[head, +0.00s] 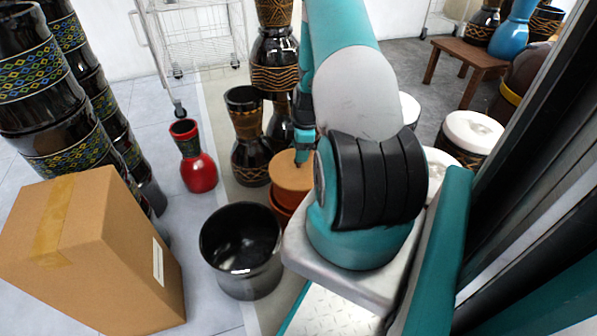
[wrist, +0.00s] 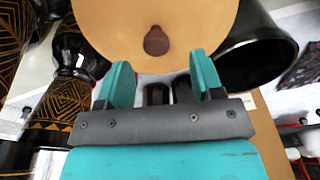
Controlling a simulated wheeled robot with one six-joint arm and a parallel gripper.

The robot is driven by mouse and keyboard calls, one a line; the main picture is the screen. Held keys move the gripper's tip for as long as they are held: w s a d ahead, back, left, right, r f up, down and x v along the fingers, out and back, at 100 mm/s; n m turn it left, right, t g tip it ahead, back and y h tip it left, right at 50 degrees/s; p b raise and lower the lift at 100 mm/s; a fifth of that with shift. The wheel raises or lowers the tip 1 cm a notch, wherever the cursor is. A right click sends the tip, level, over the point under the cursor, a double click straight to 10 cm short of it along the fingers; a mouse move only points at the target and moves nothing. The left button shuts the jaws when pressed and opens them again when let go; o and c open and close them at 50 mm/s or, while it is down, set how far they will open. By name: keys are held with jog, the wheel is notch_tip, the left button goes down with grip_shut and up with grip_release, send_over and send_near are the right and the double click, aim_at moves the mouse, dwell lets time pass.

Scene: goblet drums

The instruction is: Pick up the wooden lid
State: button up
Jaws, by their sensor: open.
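In the head view my gripper (head: 303,158) is at the lid; my arm hides part of the surroundings.
A black metal pot (head: 240,252) stands just left of the lid's pot, and a cardboard box (head: 95,255) further left. Dark goblet drums (head: 249,135) stand close behind. A red goblet drum (head: 196,165) stands on open floor. White-topped drums (head: 472,130) are at right.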

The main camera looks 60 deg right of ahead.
aim_at(298, 164)
jog(key=f+b, duration=0.2)
jog(key=f, duration=0.1)
jog(key=f+b, duration=0.1)
jog(key=f, duration=0.1)
jog(key=shift+w+f, duration=0.15)
jog(key=shift+w, duration=0.1)
jog(key=c, duration=1.1)
